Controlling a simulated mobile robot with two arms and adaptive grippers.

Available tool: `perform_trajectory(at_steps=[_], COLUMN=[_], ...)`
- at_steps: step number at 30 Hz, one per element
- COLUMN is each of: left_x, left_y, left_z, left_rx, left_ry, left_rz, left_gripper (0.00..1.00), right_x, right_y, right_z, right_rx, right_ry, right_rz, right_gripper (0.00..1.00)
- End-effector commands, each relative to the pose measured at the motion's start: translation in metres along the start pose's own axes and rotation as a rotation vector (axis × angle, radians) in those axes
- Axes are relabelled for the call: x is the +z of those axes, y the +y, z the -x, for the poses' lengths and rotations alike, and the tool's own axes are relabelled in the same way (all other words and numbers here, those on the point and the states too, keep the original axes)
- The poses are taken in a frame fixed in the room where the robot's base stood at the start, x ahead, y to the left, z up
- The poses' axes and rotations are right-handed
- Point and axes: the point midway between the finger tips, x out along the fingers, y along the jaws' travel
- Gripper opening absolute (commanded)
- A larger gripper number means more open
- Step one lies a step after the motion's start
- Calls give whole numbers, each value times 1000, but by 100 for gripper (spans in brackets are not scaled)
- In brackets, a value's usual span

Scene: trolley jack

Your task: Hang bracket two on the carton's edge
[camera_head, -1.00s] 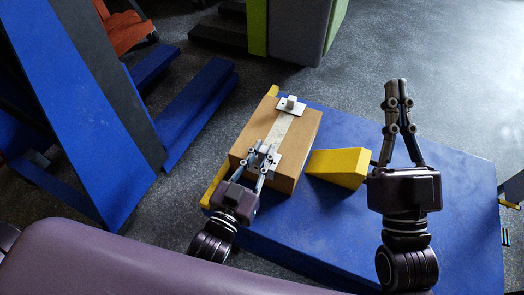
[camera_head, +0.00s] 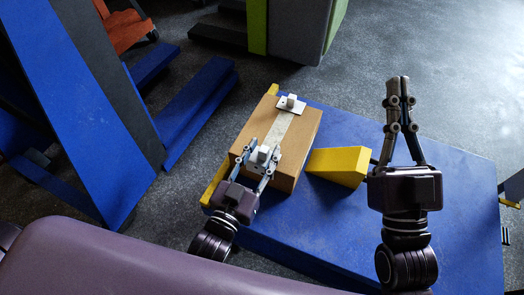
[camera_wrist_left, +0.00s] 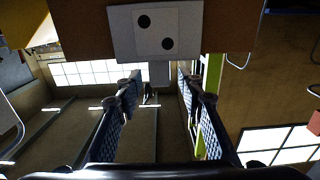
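The brown carton (camera_head: 296,143) stands on a blue platform with pale tape along its top. Bracket two, a pale plate with two black dots (camera_wrist_left: 143,21), lies against the carton (camera_wrist_left: 85,30) in the left wrist view. In the head view this bracket (camera_head: 262,153) sits at the carton's near edge, its white block upward. My left gripper (camera_head: 264,148) is open, its fingers spread either side of that block; the fingers (camera_wrist_left: 159,78) show apart and empty in the wrist view. Another white bracket (camera_head: 291,103) sits at the far edge. My right gripper (camera_head: 397,80) is shut and empty, right of the carton.
A yellow wedge (camera_head: 338,167) lies on the blue platform (camera_head: 335,215), just right of the carton. A yellow strip (camera_head: 214,184) runs along the carton's left side. The platform's right part is bare.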

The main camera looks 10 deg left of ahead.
Motion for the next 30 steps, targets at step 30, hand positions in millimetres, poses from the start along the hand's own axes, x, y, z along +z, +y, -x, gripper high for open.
perform_trajectory(at_steps=[30], left_x=[1], left_y=[0], left_z=[111], left_rx=[0], left_ry=[-3], left_rz=[0], left_gripper=[37], right_x=[-1], right_y=[0], right_z=[-1], right_rx=[-1], right_ry=[2], right_rz=[1], right_gripper=[0])
